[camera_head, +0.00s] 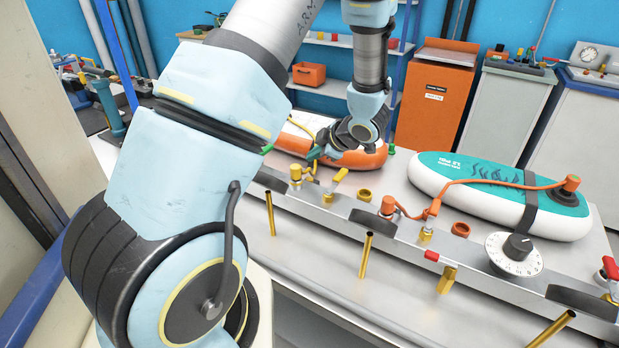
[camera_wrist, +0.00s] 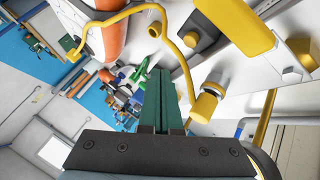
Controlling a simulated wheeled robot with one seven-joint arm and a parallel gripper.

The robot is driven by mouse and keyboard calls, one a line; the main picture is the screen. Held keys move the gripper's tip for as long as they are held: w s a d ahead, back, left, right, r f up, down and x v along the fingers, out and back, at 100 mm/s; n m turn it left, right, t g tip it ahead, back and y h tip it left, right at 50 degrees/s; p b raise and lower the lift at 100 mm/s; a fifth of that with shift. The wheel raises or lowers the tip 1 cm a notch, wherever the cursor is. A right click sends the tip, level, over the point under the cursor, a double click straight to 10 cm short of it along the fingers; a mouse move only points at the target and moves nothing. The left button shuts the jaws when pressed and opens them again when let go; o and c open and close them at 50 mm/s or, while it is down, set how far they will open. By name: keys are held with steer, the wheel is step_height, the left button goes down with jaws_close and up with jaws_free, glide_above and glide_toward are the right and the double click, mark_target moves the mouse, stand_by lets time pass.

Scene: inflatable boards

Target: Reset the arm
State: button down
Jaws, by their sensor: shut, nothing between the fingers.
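My arm crosses the head view from the lower left up to the top and back down to my gripper (camera_head: 316,154). My gripper is low over the far left part of the bench, close to the yellow valve fittings (camera_head: 296,174) and the orange-and-white board (camera_head: 360,157). In the wrist view my gripper's green fingers (camera_wrist: 162,90) lie together, shut, with nothing seen between them. I cannot tell whether the fingers touch any of these.
A teal-and-white board (camera_head: 480,172) with an orange hose lies at the right of the bench. A metal rail with a dial (camera_head: 514,254), a red-handled valve (camera_head: 440,258) and brass pipes runs along the front. An orange cabinet (camera_head: 435,96) stands behind.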

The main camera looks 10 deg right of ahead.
steer(key=s+a+r+m+g+h, duration=0.1)
steer(key=a+r+m+h, duration=0.15)
steer(key=r+m, duration=0.2)
steer(key=s+a+r+m+h, duration=0.1)
steer(key=a+r+m+h, duration=0.1)
steer(key=r+m+h, duration=0.25)
steer(key=s+a+m+g+y+b, duration=0.1)
steer(key=s+a+m+g, duration=0.4)
steer(key=s+a+m, duration=0.3)
steer(key=shift+s+a+r+y, duration=0.25)
steer(key=shift+s+a, duration=1.3)
steer(key=shift+s, duration=2.05)
